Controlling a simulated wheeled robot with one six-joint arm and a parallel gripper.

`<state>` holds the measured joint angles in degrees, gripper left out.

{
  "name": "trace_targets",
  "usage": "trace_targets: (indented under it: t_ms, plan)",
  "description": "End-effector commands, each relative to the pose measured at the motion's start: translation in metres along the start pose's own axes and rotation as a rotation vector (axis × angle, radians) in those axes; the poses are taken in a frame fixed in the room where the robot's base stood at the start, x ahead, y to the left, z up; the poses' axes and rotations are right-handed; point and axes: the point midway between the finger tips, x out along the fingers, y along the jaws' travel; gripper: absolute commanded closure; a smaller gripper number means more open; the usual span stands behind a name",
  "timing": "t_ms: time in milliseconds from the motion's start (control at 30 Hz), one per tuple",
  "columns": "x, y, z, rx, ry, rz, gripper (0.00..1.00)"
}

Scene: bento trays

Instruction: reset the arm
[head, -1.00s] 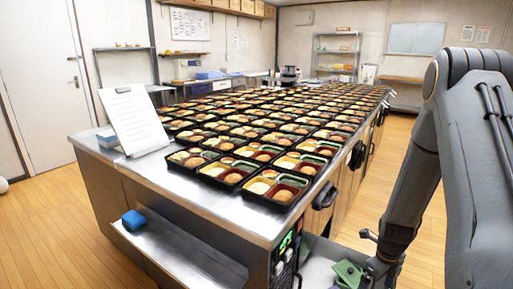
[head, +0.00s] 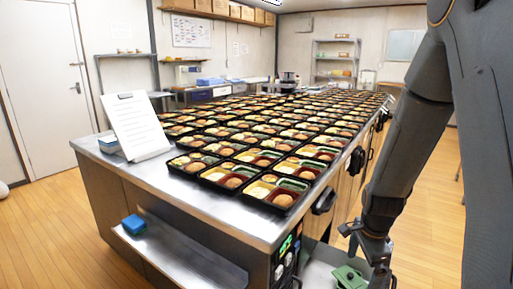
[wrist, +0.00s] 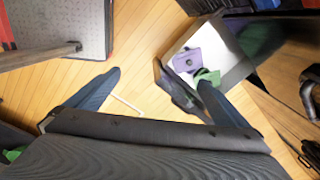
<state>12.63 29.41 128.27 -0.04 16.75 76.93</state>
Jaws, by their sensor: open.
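My gripper (wrist: 158,80) shows in the wrist view with its two dark fingers spread wide. Nothing is between the fingers except the view of the wooden floor and a thin white strip. In the head view my arm hangs down at the right, beside the counter's right side. The lower end of the arm is close to an open bin at the counter's foot. I cannot make out the fingers clearly in that view.
The steel counter (head: 215,209) bears rows of black bento trays, a clipboard (head: 136,126) and, on a lower shelf, a blue sponge (head: 134,225). A bin (wrist: 232,66) holds a purple item (wrist: 186,60) and a green item (wrist: 207,76).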

Motion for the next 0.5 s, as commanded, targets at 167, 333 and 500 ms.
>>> trace_targets:
  t_ms: [167,333,500]
  plan:
    - [-0.055,0.015,0.037,-0.497,0.013,-0.05,0.0]
    - [-0.093,0.036,0.065,-0.93,0.036,-0.083,0.0]
    - [-0.117,0.056,0.084,-1.254,0.062,-0.107,0.0]
